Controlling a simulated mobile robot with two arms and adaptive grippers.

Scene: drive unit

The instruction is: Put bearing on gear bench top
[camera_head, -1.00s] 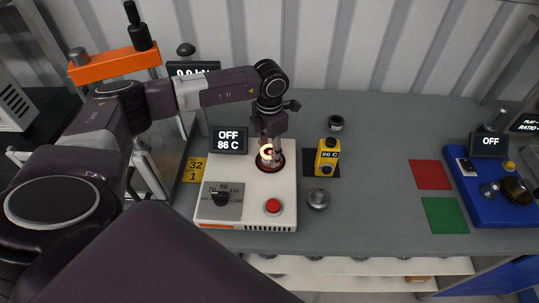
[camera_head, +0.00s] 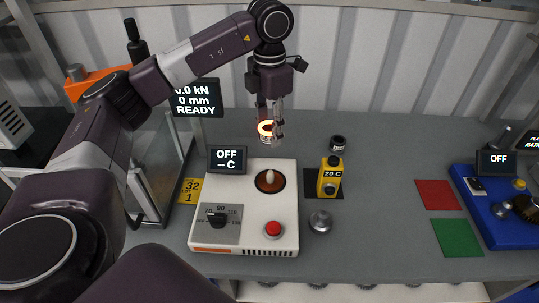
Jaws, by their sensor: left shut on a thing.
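My left gripper (camera_head: 274,128) is shut on the bearing (camera_head: 264,129), a ring glowing orange, and holds it in the air above and behind the white heater (camera_head: 245,243). The heater's round well with a pale post (camera_head: 270,179) is bare, and its display (camera_head: 227,159) reads OFF and -- C. The blue base (camera_head: 505,231), which looks like the gear bench, stands at the far right with gear parts on it. Its display (camera_head: 496,162) reads OFF. My right gripper is not in view.
A yellow meter (camera_head: 330,179) reading 20 C stands right of the heater. A dark cylinder (camera_head: 338,143) and a metal knob-like part (camera_head: 320,221) are near it. A press display (camera_head: 196,98) reads READY.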

